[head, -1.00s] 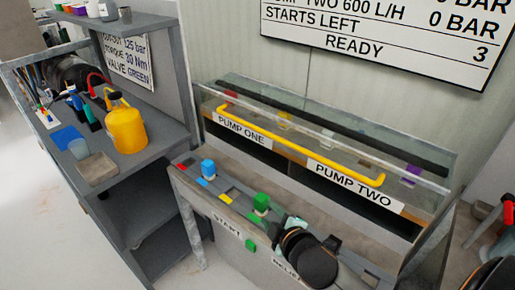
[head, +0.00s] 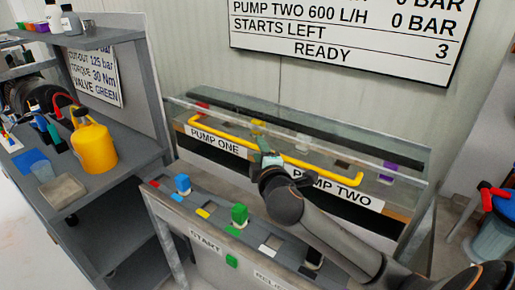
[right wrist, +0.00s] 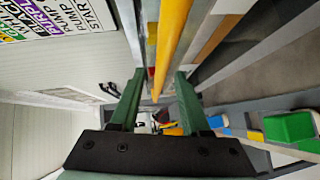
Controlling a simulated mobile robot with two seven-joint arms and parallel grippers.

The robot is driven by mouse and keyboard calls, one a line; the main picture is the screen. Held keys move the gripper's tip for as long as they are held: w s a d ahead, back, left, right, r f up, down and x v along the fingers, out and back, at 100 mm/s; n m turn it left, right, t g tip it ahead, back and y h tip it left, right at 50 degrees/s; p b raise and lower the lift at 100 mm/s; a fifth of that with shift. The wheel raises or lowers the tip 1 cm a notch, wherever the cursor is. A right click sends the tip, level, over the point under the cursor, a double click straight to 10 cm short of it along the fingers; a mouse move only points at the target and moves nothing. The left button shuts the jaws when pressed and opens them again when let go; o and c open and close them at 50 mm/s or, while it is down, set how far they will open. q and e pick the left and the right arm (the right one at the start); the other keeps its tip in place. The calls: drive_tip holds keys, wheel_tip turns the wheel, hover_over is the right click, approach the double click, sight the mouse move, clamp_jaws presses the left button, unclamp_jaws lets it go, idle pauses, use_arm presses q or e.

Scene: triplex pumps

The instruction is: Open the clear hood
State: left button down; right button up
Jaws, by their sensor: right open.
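The clear hood (head: 345,152) is down over the pump bench, with PUMP ONE and PUMP TWO labels along its front. Its long yellow handle (head: 320,167) runs along the front edge. My right gripper (head: 270,158) is at the middle of the handle, and its wrist hides that stretch. In the right wrist view my right gripper (right wrist: 158,98) is open, and the yellow handle (right wrist: 172,40) runs into the gap between its fingers. I cannot tell whether it touches them. My left gripper is not in view.
A shelf unit at left holds a yellow jug (head: 93,146). A status board (head: 345,35) hangs behind. A teal bucket (head: 493,240) stands at right.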

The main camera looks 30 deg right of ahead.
drive_tip(key=shift+x, duration=1.2)
drive_tip(key=shift+c, duration=0.3)
clamp_jaws()
